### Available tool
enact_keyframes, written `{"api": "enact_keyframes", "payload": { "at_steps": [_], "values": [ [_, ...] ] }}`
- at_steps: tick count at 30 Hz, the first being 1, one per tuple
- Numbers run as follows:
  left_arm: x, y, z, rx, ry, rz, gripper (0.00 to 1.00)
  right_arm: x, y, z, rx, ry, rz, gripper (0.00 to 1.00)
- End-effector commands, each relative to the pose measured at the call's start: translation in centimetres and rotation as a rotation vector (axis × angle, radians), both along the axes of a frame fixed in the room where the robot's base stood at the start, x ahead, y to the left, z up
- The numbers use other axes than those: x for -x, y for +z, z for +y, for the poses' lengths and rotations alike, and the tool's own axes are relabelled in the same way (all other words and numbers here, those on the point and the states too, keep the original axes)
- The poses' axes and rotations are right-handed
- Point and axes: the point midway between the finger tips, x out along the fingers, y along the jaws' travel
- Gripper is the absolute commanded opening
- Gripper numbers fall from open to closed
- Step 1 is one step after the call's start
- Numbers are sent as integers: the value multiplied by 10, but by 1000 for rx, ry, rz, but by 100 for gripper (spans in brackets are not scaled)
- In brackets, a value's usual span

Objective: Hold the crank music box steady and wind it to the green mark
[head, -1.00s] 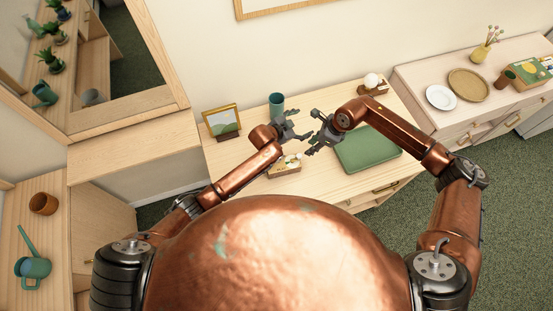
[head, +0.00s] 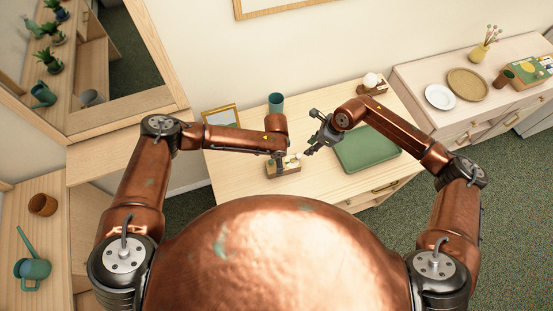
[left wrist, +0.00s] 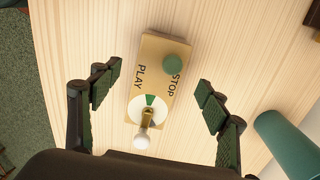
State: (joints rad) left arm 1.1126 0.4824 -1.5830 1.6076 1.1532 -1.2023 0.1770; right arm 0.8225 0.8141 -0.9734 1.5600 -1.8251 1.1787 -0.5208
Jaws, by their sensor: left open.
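The crank music box (head: 285,171) is a small wooden box on the light wood desk. In the left wrist view the box (left wrist: 177,91) shows PLAY and STOP lettering, a green round button (left wrist: 173,63), and a white dial with a green mark (left wrist: 150,100). A brass crank (left wrist: 146,120) with a white knob (left wrist: 142,141) points toward the bottom of that view. My left gripper (left wrist: 159,79) is open above the box, with one finger on each side and visible gaps. In the head view its arm partly hides the box. My right gripper (head: 313,132) is open and empty, right of the box.
A picture frame (head: 222,117) stands at the desk's left. A green pad (head: 367,149) lies right, under my right arm.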

Motion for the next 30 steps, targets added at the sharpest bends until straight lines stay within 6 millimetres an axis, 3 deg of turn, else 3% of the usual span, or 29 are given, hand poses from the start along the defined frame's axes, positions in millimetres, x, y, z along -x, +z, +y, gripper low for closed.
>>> {"api": "enact_keyframes", "payload": {
  "at_steps": [6,13,25,30],
  "values": [
    [1,-34,0,1,1,2,70,0,0,0,0,0,0,29],
    [0,-61,-1,3,0,-1,70,0,0,0,0,0,0,29],
    [0,-69,-1,4,-1,0,70,0,0,0,0,0,0,29],
    [0,-69,-1,4,0,0,58,0,0,0,0,0,0,29]
  ]
}}
